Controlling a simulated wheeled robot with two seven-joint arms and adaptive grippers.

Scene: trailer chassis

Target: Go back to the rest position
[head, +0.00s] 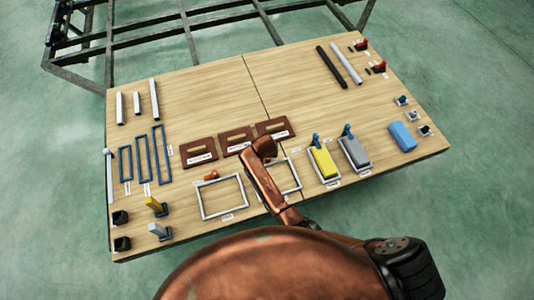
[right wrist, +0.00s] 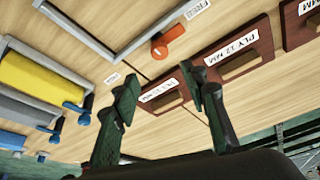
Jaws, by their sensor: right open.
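My copper right arm (head: 268,178) reaches in from the bottom and ends over the middle of the table, near the brown plates. I cannot make out its gripper in the head view. In the right wrist view my right gripper (right wrist: 160,84) is open, its two dark fingers apart with nothing between them. It points towards the table top and the brown plates. My left gripper is not in view.
The wooden table (head: 205,95) carries three brown plates (head: 198,152), grey frames (head: 222,216), a yellow block (head: 323,162), a grey block (head: 355,152), a blue block (head: 402,136) and blue frames (head: 140,155). A dark metal chassis (head: 180,30) stands behind. Green floor surrounds it.

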